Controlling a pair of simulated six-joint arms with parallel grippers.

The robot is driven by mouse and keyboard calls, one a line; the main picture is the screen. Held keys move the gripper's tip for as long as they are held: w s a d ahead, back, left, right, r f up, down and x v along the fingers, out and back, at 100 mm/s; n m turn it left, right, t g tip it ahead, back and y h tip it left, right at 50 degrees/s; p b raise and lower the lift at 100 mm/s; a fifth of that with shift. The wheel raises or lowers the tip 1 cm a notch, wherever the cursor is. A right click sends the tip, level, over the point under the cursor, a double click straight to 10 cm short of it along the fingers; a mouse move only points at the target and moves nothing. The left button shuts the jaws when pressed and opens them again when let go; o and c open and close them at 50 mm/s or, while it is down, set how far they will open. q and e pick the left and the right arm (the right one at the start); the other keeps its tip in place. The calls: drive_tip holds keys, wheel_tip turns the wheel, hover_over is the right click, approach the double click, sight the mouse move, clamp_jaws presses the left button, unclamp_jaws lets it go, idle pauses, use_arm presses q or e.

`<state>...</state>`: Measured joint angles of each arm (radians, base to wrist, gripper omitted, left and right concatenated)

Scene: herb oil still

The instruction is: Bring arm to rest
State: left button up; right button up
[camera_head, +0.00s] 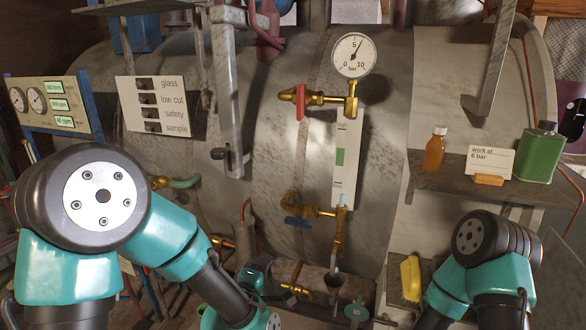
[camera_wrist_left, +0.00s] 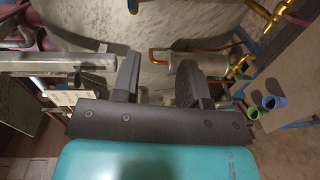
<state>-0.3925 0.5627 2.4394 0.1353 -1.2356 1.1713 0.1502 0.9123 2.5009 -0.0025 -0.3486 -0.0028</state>
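My left arm enters the head view from the left. It bends down to my left gripper (camera_head: 258,272), low in the middle and partly hidden by its wrist. In the left wrist view the two dark fingers of my left gripper (camera_wrist_left: 157,78) stand apart with nothing between them. The grey still (camera_wrist_left: 145,50) shows behind the fingers. My right arm (camera_head: 490,255) is folded at the lower right of the head view; its gripper is out of the picture.
The large grey still (camera_head: 270,80) carries a gauge (camera_head: 354,55), brass valves (camera_head: 318,98) and a sight glass (camera_head: 345,155). A shelf (camera_head: 430,180) at right holds an amber bottle (camera_head: 434,150) and green bottle (camera_head: 538,153). A yellow brush (camera_head: 411,278) lies near my right arm.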

use_arm(q)
drive_tip(key=s+a+f+m+g+y, duration=0.15)
drive_tip(key=a+f+m+g, duration=0.3)
drive_tip(key=f, duration=0.85)
drive_tip(key=s+a+f+m+g, duration=0.4)
drive_tip(key=s+f+g, duration=0.1)
drive_tip(key=s+f, duration=0.4)
drive_tip(key=s+a+f+m+g, duration=0.3)
drive_tip(key=s+a+f+g, duration=0.2)
drive_tip(key=s+f, duration=0.4)
wheel_tip(320, 180, down, 2)
drive_tip(key=shift+s+f+m+g, duration=0.2)
drive_tip(key=shift+s+m+g, duration=0.05)
drive_tip(key=shift+m+g, duration=0.1)
idle(1.2)
